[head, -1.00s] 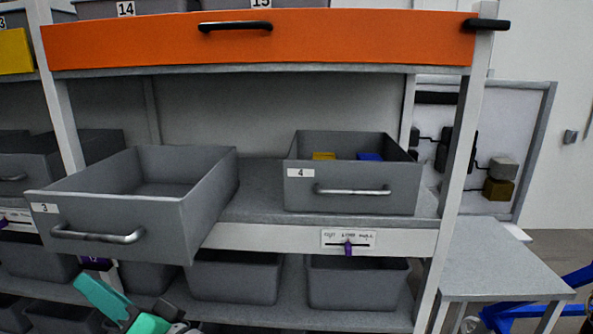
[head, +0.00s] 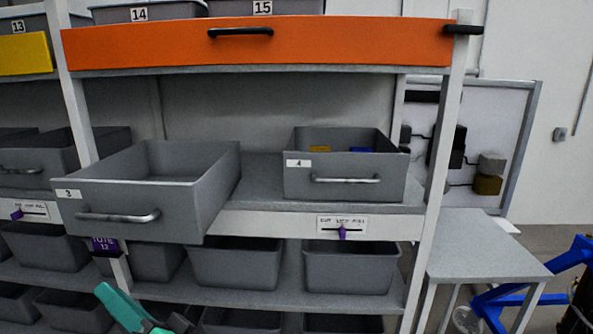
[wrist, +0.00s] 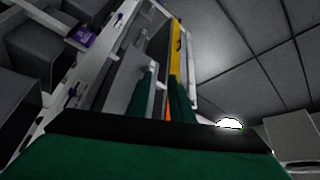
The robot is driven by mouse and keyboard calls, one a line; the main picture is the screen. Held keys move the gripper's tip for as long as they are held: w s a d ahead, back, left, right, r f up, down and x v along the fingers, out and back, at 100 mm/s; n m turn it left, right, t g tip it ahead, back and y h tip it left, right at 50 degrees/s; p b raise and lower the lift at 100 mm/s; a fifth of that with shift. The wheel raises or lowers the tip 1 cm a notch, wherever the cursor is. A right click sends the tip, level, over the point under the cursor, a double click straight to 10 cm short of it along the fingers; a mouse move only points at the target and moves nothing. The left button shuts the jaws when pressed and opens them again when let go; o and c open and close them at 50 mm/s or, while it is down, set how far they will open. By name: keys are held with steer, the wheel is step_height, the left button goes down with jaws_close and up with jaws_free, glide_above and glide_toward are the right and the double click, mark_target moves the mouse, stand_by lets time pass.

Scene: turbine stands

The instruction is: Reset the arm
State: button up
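My gripper (wrist: 162,82) shows in the wrist view as two dark green fingers with a gap between them. Nothing shows held in the gap. In the head view, a teal part of my gripper (head: 122,308) pokes up at the bottom left edge, in front of the lower shelf. The rest of my arm is out of that view.
Drawer 3 (head: 135,205) is pulled out of the grey shelf and looks empty. Drawer 4 (head: 345,181) sits further back, holding yellow and blue items. An orange panel (head: 330,45) spans above. Grey bins (head: 235,263) fill the lower shelf. A side table (head: 485,250) stands right.

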steer(key=d+f+m+t+h, duration=0.35)
steer(key=d+f+h, duration=0.4)
steer(key=f, duration=0.65)
steer(key=d+f+m+t+h, duration=0.3)
steer(key=d+f+t+h, duration=0.15)
steer(key=d+f, duration=0.75)
steer(key=s+d+f+n+h, duration=0.1)
steer(key=s+d+f+h, duration=0.4)
steer(key=s+d+f, duration=0.45)
steer(key=s+d+f+n, duration=0.1)
steer(key=s+n, duration=0.1)
steer(key=s, duration=0.6)
steer(key=s+d+f+n+g+h, duration=0.1)
steer(key=s+d+n, duration=0.1)
steer(key=s, duration=0.6)
steer(key=shift+s+f+h, duration=0.3)
steer(key=shift+n, duration=0.25)
